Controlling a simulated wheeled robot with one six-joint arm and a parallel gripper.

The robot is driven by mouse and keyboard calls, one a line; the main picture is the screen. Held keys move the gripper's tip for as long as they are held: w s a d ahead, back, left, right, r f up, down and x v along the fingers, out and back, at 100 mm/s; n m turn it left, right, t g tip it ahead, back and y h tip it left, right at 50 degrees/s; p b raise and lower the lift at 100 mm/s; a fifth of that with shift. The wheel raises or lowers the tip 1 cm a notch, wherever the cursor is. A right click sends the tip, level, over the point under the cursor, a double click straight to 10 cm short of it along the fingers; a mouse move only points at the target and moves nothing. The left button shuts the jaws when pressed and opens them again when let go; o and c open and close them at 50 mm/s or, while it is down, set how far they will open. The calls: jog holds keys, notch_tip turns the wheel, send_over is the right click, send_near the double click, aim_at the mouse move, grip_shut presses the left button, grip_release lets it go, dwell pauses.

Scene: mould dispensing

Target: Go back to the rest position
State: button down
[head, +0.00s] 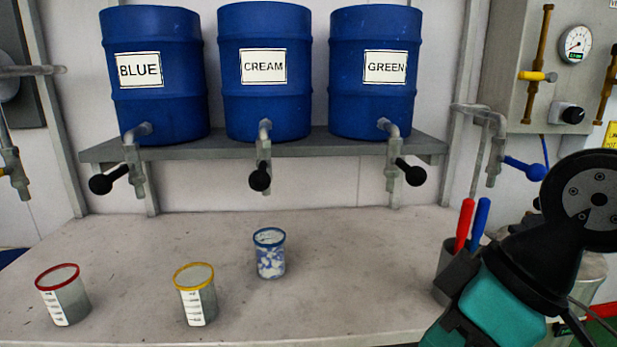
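My arm reaches in from the right edge of the head view, black and teal. Three cups stand upright on the bench: a red-rimmed cup (64,295) at the left, a yellow-rimmed cup (196,295) in the middle left, and a blue-rimmed cup (270,254) further back with a white and blue mottled look. My arm is well to the right of all three and apart from them.
Blue drums labelled BLUE (155,100), CREAM (265,100) and GREEN (375,100) stand on a shelf (320,147), each with a black-handled tap. A pot with red (465,224) and blue (479,219) handles stands beside my arm. The bench (340,290) is clear centre right.

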notch_tip(320, 180, up, 14)
jog(key=s+d+m+g+h+p, duration=0.1)
jog(key=s+d+m+p, duration=0.1)
jog(key=p, duration=1.2)
jog(key=shift+s+m+p, duration=0.2)
jog(key=shift+m+p, duration=0.1)
jog(key=shift+p, duration=0.1)
